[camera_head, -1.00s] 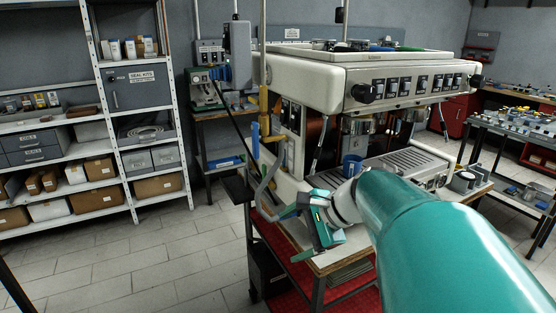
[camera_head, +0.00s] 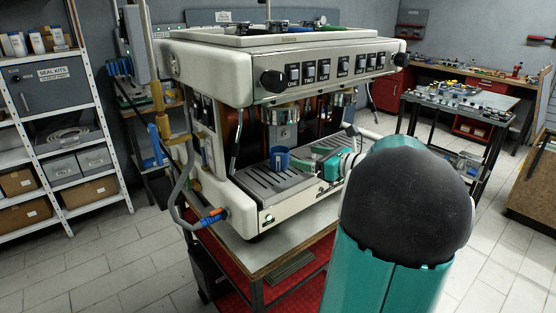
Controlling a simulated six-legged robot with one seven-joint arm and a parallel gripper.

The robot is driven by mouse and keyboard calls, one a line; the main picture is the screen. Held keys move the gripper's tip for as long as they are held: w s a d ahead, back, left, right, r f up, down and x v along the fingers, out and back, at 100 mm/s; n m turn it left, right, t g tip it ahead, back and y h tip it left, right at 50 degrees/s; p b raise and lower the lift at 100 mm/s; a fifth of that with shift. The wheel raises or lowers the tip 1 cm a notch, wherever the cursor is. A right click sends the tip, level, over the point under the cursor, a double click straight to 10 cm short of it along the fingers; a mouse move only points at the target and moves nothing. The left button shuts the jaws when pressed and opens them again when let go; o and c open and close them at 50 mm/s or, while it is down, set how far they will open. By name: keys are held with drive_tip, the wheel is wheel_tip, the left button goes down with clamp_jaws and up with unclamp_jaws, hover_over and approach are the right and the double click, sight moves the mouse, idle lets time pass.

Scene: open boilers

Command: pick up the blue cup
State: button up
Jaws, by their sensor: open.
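The blue cup (camera_head: 279,159) stands upright on the slatted drip tray (camera_head: 252,181) of the espresso machine, below the brew heads. My gripper (camera_head: 305,160) is just to the right of the cup, low over the tray, with its fingers towards it. The gripper is open and empty. It looks close to the cup, but I cannot tell whether a finger touches it. My arm hides the right part of the tray.
The large cream espresso machine (camera_head: 215,68) overhangs the tray and stands on a table (camera_head: 262,250). A grey hose (camera_head: 177,190) hangs at its left side. A shelf (camera_head: 65,145) is at left and a workbench (camera_head: 480,103) at right.

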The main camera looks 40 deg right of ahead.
approach(272, 149)
drive_tip(key=shift+w+a+f, duration=0.1)
drive_tip(key=shift+w+f, duration=0.05)
drive_tip(key=shift+w, duration=1.05)
drive_tip(key=w, duration=0.5)
drive_tip(key=shift+f, duration=0.4)
drive_tip(key=c, duration=1.1)
drive_tip(key=shift+s, duration=0.1)
drive_tip(key=shift+c, duration=0.2)
